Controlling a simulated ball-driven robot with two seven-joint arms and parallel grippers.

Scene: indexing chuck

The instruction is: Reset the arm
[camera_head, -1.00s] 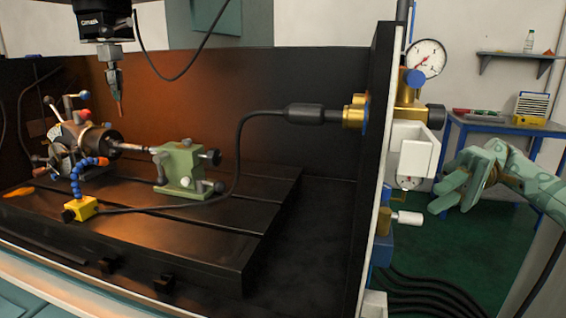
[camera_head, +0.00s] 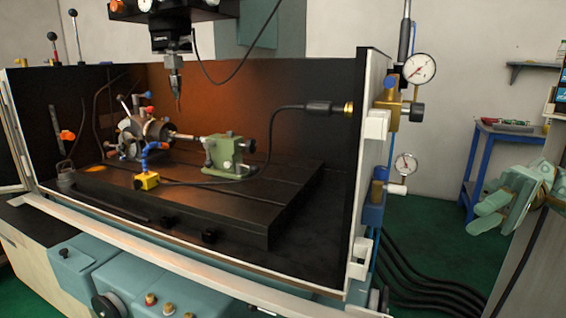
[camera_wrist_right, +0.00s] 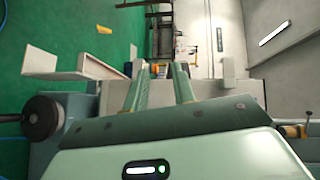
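My right gripper (camera_head: 472,216) is at the far right of the head view, out to the right of the machine enclosure and over the green floor. Its two pale green fingers are apart, and nothing shows between them. In the right wrist view the fingers (camera_wrist_right: 160,72) also stand apart with an empty gap. The indexing chuck (camera_head: 152,130), with several ball-ended levers, sits on the dark machine table (camera_head: 225,212) inside the enclosure, well away from my right gripper. My left gripper is not in view.
A green tailstock (camera_head: 228,152) and a yellow block (camera_head: 147,181) with a blue hose stand on the table. The enclosure's right wall (camera_head: 368,150) carries gauges and valves. Black cables (camera_head: 425,285) lie on the floor. A blue bench (camera_head: 508,135) stands behind my right gripper.

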